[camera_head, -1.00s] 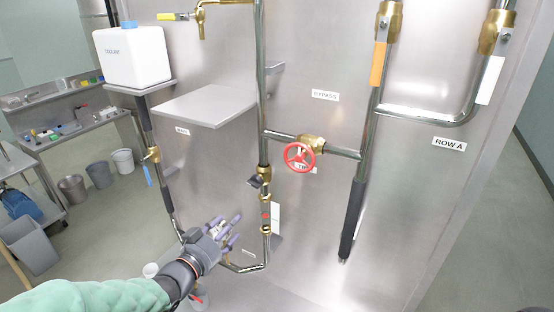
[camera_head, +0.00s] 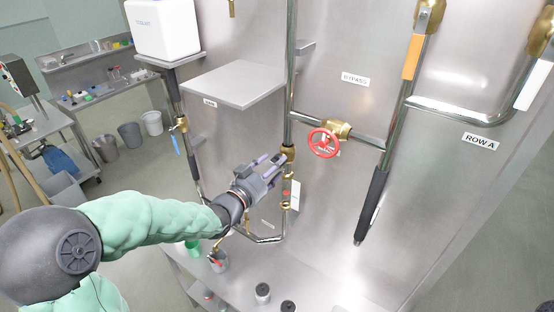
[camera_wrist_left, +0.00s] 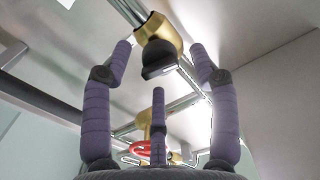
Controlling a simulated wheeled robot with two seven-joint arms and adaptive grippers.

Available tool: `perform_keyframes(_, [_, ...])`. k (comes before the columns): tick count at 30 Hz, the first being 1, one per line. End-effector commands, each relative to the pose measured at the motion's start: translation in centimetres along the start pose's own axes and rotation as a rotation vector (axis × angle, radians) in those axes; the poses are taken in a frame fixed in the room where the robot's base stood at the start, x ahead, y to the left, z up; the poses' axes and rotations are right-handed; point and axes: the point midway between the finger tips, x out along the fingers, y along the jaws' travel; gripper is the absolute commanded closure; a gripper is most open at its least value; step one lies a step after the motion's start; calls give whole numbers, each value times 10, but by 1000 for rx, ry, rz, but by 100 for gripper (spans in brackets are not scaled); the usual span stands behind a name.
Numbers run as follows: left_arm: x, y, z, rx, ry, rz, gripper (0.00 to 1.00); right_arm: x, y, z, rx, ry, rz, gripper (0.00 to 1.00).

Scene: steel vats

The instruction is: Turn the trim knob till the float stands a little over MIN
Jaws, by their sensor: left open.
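The trim knob, a black knob (camera_wrist_left: 158,58) on a brass valve body, shows in the left wrist view between the spread fingertips, with a gap on both sides. In the head view its brass valve (camera_head: 289,151) is at the fingertips, and the knob is mostly hidden by them. My left gripper (camera_head: 275,162) is open and reaches up to the knob from the lower left; its purple fingers also show in the left wrist view (camera_wrist_left: 160,76). Below the valve is a sight tube with a red float (camera_head: 286,193) beside a white scale plate (camera_head: 296,195). The MIN mark is too small to read. My right gripper is out of view.
A red handwheel (camera_head: 323,143) on the bypass pipe is just right of the knob. A steel shelf (camera_head: 234,84) juts out above left. A dark-sleeved pipe (camera_head: 371,205) hangs at right. Small dark jars (camera_head: 263,292) stand on the ledge below.

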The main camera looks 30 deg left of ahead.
Motion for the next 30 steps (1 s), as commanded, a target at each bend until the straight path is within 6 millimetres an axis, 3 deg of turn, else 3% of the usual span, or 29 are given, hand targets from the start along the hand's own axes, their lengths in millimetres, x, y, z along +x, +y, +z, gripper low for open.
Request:
perform_keyframes(6, [18, 0, -1, 0, 0, 1, 40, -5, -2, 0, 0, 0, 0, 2])
perform_keyframes(17, [21, 0, 0, 1, 1, -1, 40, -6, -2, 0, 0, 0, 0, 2])
perform_keyframes(24, [21, 0, 0, 1, 1, -1, 96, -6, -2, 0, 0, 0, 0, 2])
perform_keyframes(30, [21, 0, 0, 13, 3, -1, 96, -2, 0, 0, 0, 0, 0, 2])
